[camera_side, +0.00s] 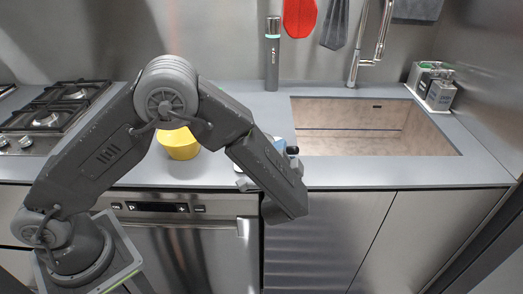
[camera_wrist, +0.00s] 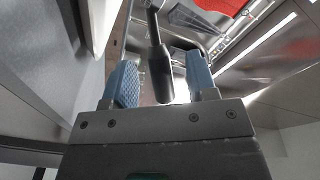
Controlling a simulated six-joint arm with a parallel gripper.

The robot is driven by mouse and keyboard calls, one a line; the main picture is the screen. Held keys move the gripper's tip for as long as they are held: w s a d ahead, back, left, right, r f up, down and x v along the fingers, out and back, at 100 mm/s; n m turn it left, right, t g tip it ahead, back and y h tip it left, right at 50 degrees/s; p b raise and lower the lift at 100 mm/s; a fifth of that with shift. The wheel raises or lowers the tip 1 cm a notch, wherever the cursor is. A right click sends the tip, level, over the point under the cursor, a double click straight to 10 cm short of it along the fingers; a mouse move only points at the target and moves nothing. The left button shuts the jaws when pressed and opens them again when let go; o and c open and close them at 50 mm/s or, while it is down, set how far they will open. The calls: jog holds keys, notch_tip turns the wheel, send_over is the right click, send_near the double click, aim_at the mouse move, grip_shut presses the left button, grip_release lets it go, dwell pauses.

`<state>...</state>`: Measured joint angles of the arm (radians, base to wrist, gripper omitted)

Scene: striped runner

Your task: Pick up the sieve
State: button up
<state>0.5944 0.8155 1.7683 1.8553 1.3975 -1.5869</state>
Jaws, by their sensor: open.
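I cannot make out a sieve in either view. My gripper (camera_wrist: 160,65) is open in the wrist view, with its two blue fingers apart. A dark cylinder shows in the gap between them, and I cannot tell how far beyond the fingers it is. In the side view my gripper (camera_side: 284,146) is mostly hidden behind my own arm. A bit of blue shows at the counter, near the left edge of the sink.
A yellow container (camera_side: 180,145) stands on the counter (camera_side: 235,98), partly behind my arm. A tall dark grinder-like cylinder (camera_side: 272,60) stands behind. The sink (camera_side: 350,125) with a metal faucet (camera_side: 357,55) is right. A stove (camera_side: 50,115) is left. A red item (camera_side: 299,17) hangs behind.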

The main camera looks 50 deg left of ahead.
jog(key=shift+x, duration=0.9)
grip_shut()
jog(key=shift+r, duration=0.1)
